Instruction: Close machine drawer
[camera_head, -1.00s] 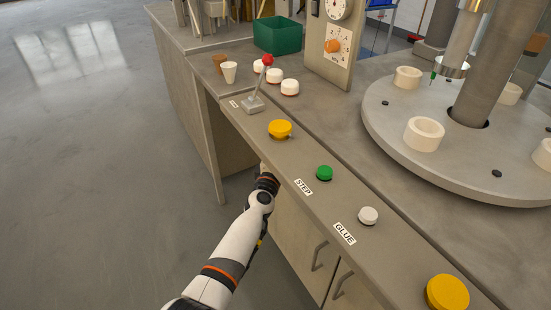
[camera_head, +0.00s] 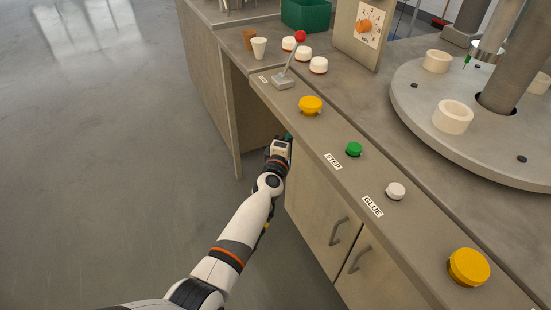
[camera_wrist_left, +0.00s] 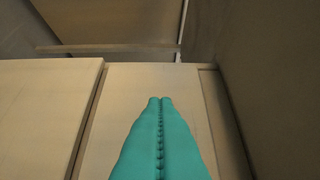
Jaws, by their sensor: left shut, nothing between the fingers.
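The machine is a grey-beige bench with a control strip (camera_head: 330,137) along its front. My left arm reaches to the opening under this strip. My left gripper (camera_head: 288,137) is mostly hidden by its own wrist and the bench edge. In the left wrist view its teal fingers (camera_wrist_left: 160,101) are shut together and empty, pointing at a flat beige panel (camera_wrist_left: 125,82). I cannot tell whether they touch it. No drawer can be clearly made out in the head view, and I cannot tell whether that panel belongs to it. My right gripper is out of view.
Cabinet doors (camera_head: 315,215) with handles lie right of my left wrist. Above are a red-knobbed lever (camera_head: 284,80), a green STEP button (camera_head: 354,149), a white GLUE button (camera_head: 396,190) and yellow buttons (camera_head: 311,105). The floor (camera_head: 110,180) at left is clear.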

